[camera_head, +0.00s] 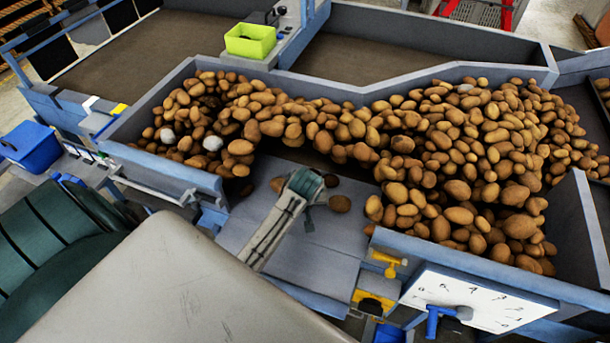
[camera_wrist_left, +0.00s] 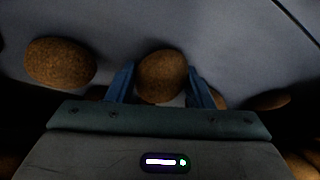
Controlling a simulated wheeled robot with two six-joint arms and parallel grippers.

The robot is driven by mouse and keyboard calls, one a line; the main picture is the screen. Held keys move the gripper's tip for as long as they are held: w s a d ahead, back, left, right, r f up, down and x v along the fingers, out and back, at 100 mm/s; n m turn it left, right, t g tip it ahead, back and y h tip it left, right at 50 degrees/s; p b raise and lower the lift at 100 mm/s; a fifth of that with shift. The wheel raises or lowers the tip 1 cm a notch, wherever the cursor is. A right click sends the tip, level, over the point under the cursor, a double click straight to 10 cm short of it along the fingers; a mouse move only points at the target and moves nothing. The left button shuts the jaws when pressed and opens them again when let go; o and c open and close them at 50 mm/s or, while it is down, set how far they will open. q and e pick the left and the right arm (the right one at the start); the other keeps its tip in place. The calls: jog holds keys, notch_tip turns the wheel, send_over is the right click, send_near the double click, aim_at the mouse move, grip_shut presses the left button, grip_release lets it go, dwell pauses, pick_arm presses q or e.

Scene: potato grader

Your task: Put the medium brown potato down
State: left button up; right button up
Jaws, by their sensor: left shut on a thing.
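My left gripper (camera_head: 308,200) is over the flat grey plate (camera_head: 340,238) at the front of the grader. In the left wrist view its two blue fingers (camera_wrist_left: 160,80) are shut on a medium brown potato (camera_wrist_left: 162,72), one finger on each side. The head view does not clearly show the held potato or whether it touches the plate. A loose brown potato (camera_head: 340,204) shows to the right of the gripper. Another potato (camera_wrist_left: 60,62) lies to the left in the left wrist view. My right gripper is not in view.
A large heap of potatoes (camera_head: 450,150) fills the trough behind and to the right. Two pale grey lumps (camera_head: 212,143) lie among those at left. A yellow-green box (camera_head: 250,40) stands at the back, a blue bin (camera_head: 32,146) at far left. A white dial (camera_head: 470,300) is at front right.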

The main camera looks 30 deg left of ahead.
pick_arm(q)
jog(key=o, duration=1.1)
jog(key=shift+f, duration=0.15)
jog(key=b+v, duration=0.3)
jog(key=v, duration=0.9)
jog(key=shift+b, duration=0.4)
